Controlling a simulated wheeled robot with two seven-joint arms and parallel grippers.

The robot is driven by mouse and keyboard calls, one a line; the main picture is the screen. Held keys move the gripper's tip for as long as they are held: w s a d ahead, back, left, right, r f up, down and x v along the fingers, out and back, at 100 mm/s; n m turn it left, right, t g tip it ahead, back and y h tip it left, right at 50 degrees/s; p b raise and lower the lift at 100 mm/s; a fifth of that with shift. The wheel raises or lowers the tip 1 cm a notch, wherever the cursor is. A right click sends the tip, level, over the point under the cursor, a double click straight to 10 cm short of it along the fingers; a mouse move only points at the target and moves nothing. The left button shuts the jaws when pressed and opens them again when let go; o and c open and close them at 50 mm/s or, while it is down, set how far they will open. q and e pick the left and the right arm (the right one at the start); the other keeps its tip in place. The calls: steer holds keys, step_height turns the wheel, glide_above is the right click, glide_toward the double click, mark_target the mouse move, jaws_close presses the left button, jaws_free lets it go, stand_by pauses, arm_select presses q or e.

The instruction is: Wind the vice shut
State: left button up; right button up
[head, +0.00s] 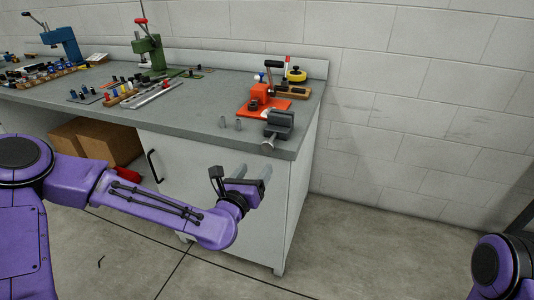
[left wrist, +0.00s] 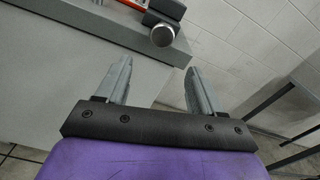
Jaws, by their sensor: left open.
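The vice (head: 280,124) is a dark grey block near the right front corner of the bench top. Its round metal handle end (head: 268,143) sticks out past the bench's front edge. In the left wrist view the handle end (left wrist: 163,35) shows as a pale round knob, with the dark vice (left wrist: 165,8) behind it. My left gripper (head: 254,171) is open and empty, below the bench top and in front of the cabinet. In the left wrist view its two fingers (left wrist: 158,82) stand apart, with the knob beyond them. My right gripper is out of view; only part of my right arm shows.
An orange fixture (head: 264,102) stands just behind the vice, with a yellow round item (head: 296,75) behind it. A green press (head: 150,50) is further left. The floor right of the bench (head: 370,230) is clear.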

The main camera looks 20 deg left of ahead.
mark_target(267, 148)
arm_select(q)
steer(key=shift+n, duration=0.4)
steer(key=w, duration=0.3)
steer(key=w+p, duration=0.1)
steer(key=w, duration=0.3)
steer(key=w+r, duration=0.1)
steer(key=w, duration=0.2)
steer(key=shift+w+d+p, duration=0.1)
steer(key=shift+w+p, duration=0.2)
steer(key=shift+w, duration=0.1)
steer(key=c, duration=1.1)
